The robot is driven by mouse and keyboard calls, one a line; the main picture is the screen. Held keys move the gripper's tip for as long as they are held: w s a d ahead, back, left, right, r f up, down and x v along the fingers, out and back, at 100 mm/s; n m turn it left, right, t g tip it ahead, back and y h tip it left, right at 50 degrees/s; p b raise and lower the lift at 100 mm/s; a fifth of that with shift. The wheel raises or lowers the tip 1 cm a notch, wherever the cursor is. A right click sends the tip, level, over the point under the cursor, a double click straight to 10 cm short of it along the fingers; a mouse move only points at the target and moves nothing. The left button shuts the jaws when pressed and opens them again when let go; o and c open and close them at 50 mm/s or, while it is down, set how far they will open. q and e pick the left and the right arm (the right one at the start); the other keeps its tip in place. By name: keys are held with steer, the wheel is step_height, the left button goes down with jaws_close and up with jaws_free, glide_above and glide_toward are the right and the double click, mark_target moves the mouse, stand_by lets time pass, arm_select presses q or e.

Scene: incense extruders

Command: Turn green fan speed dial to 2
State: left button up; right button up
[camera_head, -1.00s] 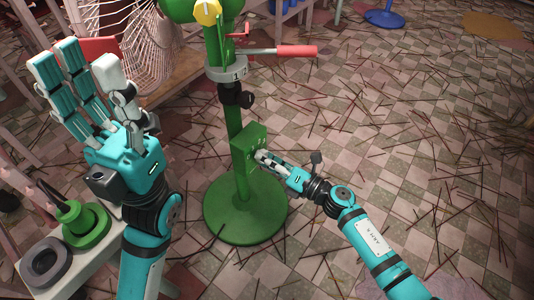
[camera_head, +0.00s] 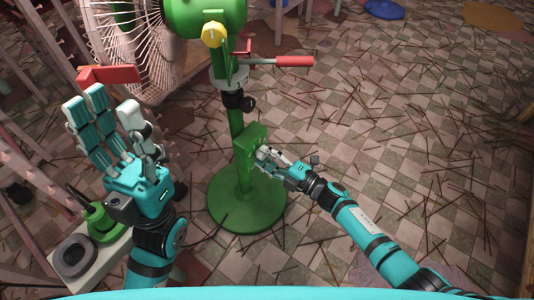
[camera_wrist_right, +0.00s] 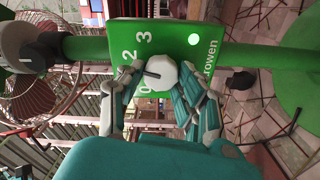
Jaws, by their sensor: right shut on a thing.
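The green fan's control box (camera_head: 251,141) is on the stand's pole; it also shows in the right wrist view (camera_wrist_right: 188,58). A round white dial (camera_wrist_right: 161,72) with a dark pointer line is on its face. The digits 3, 2 and 0 show, running in an arc to the dial's left; the pointer faces left, below the 2. My right gripper (camera_head: 267,157) is at the box, shut on the dial with its fingers on both sides, in the wrist view too (camera_wrist_right: 160,88). The fingers partly cover the digits. My left gripper (camera_head: 118,128) is open and empty, left of the stand.
The green round base (camera_head: 247,205) stands on the tiled floor, which is strewn with thin sticks. A red-handled lever (camera_head: 290,61) sticks out right above the box. A wire fan cage (camera_head: 130,55) is at upper left. A small green object (camera_head: 103,222) lies on a bench at lower left.

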steer(key=shift+m, duration=0.5)
steer(key=o, duration=1.1)
steer(key=shift+o, duration=0.2)
steer(key=shift+d, duration=0.1)
steer(key=v, duration=1.2)
